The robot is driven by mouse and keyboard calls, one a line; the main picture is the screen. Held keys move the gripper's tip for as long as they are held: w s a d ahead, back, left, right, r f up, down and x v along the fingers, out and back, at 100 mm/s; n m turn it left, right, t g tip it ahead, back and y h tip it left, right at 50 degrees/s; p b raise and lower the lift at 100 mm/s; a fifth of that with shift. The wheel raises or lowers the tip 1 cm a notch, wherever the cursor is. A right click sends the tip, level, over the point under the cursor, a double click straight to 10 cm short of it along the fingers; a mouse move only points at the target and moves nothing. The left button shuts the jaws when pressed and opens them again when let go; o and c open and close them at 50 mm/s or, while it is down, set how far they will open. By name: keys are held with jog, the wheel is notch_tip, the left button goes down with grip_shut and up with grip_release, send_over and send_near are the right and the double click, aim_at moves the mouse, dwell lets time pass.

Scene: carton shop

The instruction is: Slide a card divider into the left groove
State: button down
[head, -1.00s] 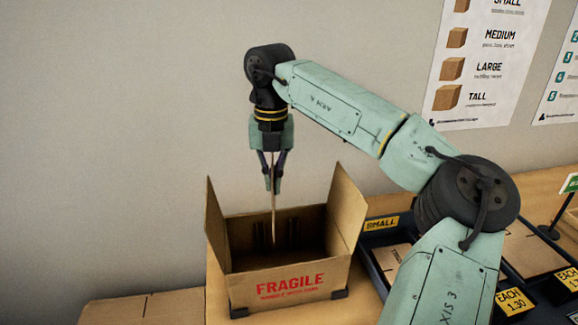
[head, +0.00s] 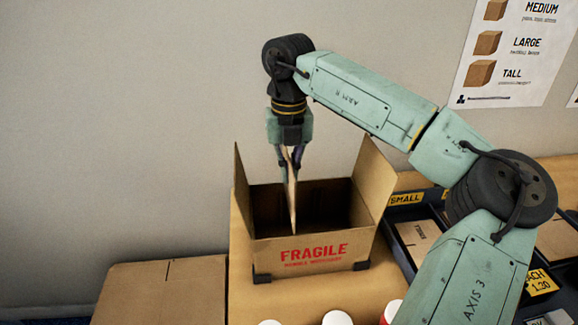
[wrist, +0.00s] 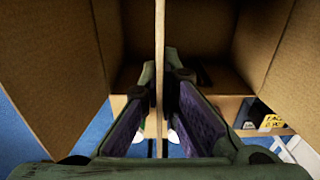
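My gripper (head: 289,160) is shut on a thin brown card divider (head: 293,195), which hangs upright below it. The divider's lower part is within the open carton (head: 262,250), marked FRAGILE, left of the carton's middle. The wrist view shows the divider (wrist: 160,50) edge-on between the two fingers (wrist: 160,100), with the carton's inside on both sides. The grooves cannot be made out in the dark interior, so I cannot tell whether the divider is in line with the left one.
The carton's side flaps stand up left (head: 243,195) and right (head: 374,190) of the gripper. A flat brown carton (head: 160,295) lies at left. Dark trays with price labels (head: 405,199) are at right. Red and white round items (head: 337,318) stand in front.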

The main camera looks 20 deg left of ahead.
notch_tip(320, 180, down, 13)
jog(key=b, duration=0.9)
jog(key=c, duration=2.3)
grip_release()
jog(key=o, duration=0.6)
